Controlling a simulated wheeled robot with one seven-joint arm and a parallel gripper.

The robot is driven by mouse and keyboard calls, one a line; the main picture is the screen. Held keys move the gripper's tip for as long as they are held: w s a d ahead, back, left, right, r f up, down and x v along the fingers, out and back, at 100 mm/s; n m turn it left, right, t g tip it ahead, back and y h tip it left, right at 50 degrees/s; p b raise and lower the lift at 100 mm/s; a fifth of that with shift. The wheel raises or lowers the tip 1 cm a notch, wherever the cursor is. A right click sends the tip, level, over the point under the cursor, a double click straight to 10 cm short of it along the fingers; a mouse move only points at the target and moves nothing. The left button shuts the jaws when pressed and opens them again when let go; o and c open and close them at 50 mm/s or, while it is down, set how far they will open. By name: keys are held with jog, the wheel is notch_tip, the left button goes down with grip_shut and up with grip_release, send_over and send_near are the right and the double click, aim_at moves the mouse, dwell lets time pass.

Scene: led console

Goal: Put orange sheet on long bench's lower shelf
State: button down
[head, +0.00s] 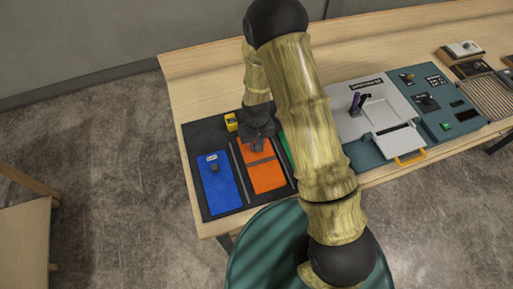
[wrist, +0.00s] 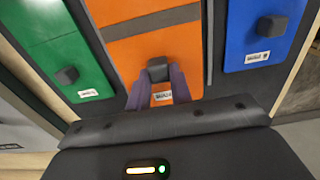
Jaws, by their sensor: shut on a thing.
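The orange sheet (head: 266,179) lies on a dark panel (head: 209,150) on the long wooden bench (head: 186,80), between the blue and green sheets. A dark grey band crosses it. In the wrist view the orange sheet (wrist: 158,46) has a black knob (wrist: 158,69) and a white label near its end. My gripper (wrist: 158,88) is shut on the knob, with a purple finger on either side. In the head view my gripper (head: 259,145) is over the sheet's far end, partly hidden by my arm. I cannot see a lower shelf.
The blue sheet (head: 219,184) and the green sheet (wrist: 54,45) lie beside the orange one. A yellow object (head: 231,122) stands by the panel's far edge. Grey and teal consoles (head: 378,108) fill the bench to the right. A wooden piece (head: 22,230) stands at left, across open floor.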

jog(key=shift+f+p, duration=0.8)
jog(key=shift+f, duration=1.3)
jog(key=shift+f, duration=0.2)
jog(key=c, duration=1.3)
grip_release()
jog(key=shift+o, duration=0.2)
jog(key=shift+r, duration=0.1)
